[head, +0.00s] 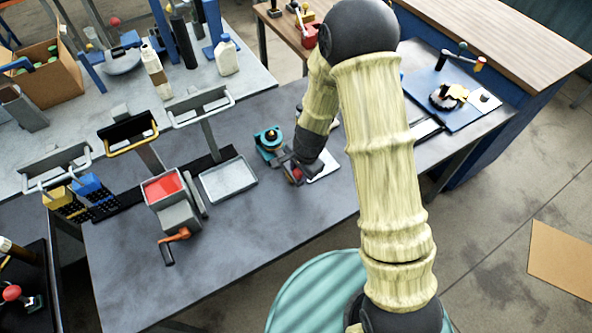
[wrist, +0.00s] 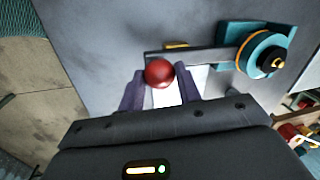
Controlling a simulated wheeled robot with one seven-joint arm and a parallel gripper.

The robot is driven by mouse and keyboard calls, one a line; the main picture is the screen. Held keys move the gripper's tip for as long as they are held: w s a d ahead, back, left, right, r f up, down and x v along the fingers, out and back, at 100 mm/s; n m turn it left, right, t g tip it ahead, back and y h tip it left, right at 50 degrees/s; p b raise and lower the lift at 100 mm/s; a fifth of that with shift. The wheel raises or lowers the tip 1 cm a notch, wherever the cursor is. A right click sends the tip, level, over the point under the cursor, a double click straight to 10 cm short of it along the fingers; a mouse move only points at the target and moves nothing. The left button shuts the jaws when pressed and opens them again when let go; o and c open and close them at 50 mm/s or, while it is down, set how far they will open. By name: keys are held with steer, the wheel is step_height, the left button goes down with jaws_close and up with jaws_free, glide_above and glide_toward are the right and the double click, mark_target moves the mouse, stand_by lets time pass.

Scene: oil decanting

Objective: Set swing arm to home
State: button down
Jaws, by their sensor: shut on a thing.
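The swing arm (wrist: 207,56) is a dark bar that runs from a teal pivot base (wrist: 235,40) with a round hub to a red ball knob (wrist: 159,72). My gripper (wrist: 160,90) is shut on the red knob, one finger on each side of it in the wrist view. In the head view the teal base (head: 268,140) stands on the grey table. My gripper (head: 296,172) is just to the lower right of it, and the red knob shows small between its fingers. A white plate lies under the gripper, partly hidden.
A grey tray (head: 228,181) lies left of the swing arm. A grey box with a red top (head: 163,188) and an orange-handled crank (head: 174,238) stand farther left. Bin frames (head: 202,107) rise behind. The table's front is clear.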

steer(key=shift+s+a, duration=0.15)
steer(key=shift+a, duration=0.05)
stand_by(0.3)
steer(key=c, duration=1)
jaws_free()
steer(key=shift+r, duration=0.15)
steer(key=shift+d+r, duration=0.1)
steer(key=shift+r, duration=0.5)
step_height(320, 180, up, 16)
steer(key=s+d+p, duration=0.1)
steer(key=s+d, duration=0.1)
steer(key=shift+s+f, duration=0.2)
steer(key=shift+s, duration=0.05)
